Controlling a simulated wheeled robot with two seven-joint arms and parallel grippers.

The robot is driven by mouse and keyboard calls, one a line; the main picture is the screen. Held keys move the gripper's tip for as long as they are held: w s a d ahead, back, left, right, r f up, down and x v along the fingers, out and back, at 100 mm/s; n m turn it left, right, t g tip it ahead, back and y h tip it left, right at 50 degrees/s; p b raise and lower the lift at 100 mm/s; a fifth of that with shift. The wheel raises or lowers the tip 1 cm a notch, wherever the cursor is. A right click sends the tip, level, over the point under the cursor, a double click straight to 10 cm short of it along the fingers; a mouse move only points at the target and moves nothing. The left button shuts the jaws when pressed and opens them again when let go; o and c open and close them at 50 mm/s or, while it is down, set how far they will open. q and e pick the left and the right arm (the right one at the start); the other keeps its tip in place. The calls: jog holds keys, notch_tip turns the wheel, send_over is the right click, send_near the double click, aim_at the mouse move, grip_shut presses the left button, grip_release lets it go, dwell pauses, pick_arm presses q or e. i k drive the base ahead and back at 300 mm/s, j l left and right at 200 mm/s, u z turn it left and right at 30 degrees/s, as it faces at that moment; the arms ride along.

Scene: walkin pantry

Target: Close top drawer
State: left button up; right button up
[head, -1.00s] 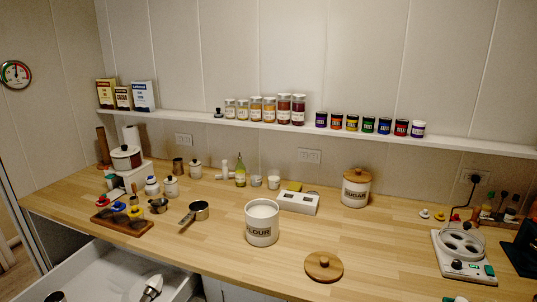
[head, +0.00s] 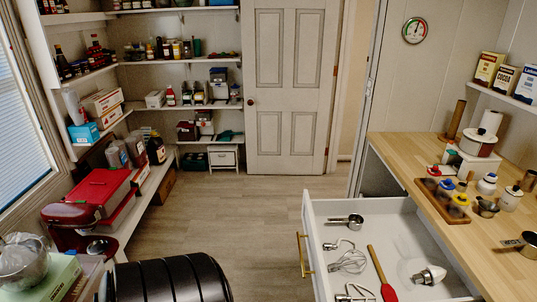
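The top drawer (head: 318,225) is a white drawer pulled out from under the wooden counter, at the lower right of the head view. Its gold handle (head: 304,254) is on the front face, which points left. Inside lie a metal measuring cup (head: 344,220), a whisk (head: 348,262), a red spatula (head: 382,275), beater attachments and a metal tool with a white end. The drawer's near end is cut off by the frame edge. Neither of my grippers is in view.
The wooden counter (head: 405,165) above the drawer holds jars, a wooden rack and a pot. Open wooden floor (head: 230,205) lies left of the drawer, up to a white door (head: 290,90). A black rounded object (head: 168,282) is at the bottom.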

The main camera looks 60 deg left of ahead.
aim_at(385, 218)
jog(key=u, duration=1.55)
